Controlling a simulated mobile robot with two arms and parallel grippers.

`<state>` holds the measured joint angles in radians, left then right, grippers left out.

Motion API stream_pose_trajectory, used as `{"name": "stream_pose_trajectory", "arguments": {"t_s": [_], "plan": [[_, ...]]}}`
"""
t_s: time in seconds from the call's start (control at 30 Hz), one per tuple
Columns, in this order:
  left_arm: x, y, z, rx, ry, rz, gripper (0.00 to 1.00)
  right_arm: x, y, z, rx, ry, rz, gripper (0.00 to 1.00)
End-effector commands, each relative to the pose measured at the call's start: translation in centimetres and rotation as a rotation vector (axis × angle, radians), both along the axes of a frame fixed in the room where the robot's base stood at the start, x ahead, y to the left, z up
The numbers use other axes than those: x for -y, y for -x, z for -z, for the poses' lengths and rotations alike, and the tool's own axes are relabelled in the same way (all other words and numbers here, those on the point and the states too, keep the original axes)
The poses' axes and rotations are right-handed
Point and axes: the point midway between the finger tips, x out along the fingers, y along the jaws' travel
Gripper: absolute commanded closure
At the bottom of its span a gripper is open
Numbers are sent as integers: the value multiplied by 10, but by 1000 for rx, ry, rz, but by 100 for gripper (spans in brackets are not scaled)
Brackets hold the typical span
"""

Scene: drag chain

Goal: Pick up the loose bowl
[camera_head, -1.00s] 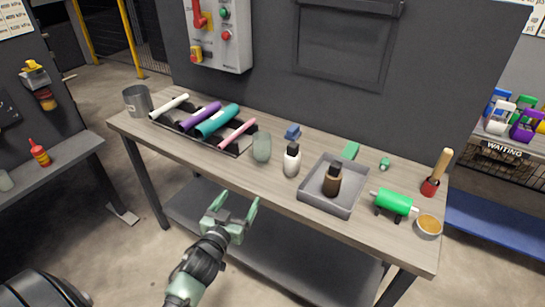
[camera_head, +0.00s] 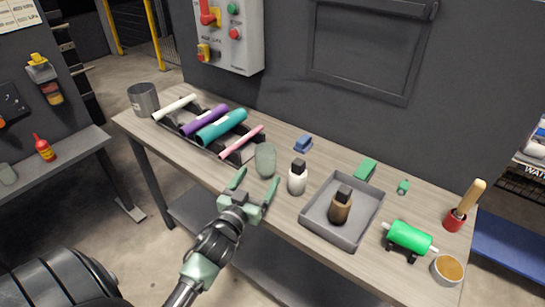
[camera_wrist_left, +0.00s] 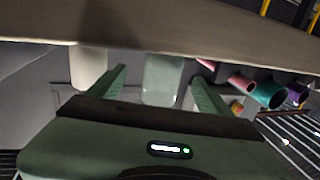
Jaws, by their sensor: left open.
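A translucent grey-green cup-shaped piece (camera_head: 265,160), which seems to be the loose bowl, stands on the workbench (camera_head: 290,222) near its front edge, right of the rack of rolls. My left gripper (camera_head: 254,184) is open and empty at the bench's front edge, with its fingers pointing toward the bowl. In the left wrist view the picture is upside down; the bowl (camera_wrist_left: 163,80) shows beyond and between the two open fingers (camera_wrist_left: 160,90), not visibly touched. My right gripper is not in view.
The rack (camera_head: 188,127) holding several rolls is close left. A grey tray (camera_head: 318,213) with a brown bottle (camera_head: 341,205) lies further right. A small dish (camera_head: 447,269) is at the right end.

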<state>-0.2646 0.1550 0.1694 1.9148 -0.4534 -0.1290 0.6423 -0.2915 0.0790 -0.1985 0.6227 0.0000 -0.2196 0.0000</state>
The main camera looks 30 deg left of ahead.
Motion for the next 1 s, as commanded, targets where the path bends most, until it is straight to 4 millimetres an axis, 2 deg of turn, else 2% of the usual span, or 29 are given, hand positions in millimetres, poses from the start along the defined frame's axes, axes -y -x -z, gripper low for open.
{"name": "stream_pose_trajectory", "arguments": {"t_s": [0.17, 0.4, 0.6, 0.87, 0.9, 1.0], "plan": [[-4, -18, -2, 3, -3, 0, 20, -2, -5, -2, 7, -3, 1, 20], [-13, -48, -7, 3, -3, 0, 20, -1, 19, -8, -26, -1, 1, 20], [-19, -72, -6, 1, -1, -1, 20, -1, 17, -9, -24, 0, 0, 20], [-19, -74, -4, 0, -1, 0, 20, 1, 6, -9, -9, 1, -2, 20], [-19, -74, -4, 0, -1, 0, 26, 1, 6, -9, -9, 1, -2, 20], [-19, -74, -4, 0, -1, 0, 53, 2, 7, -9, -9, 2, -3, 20]]}}
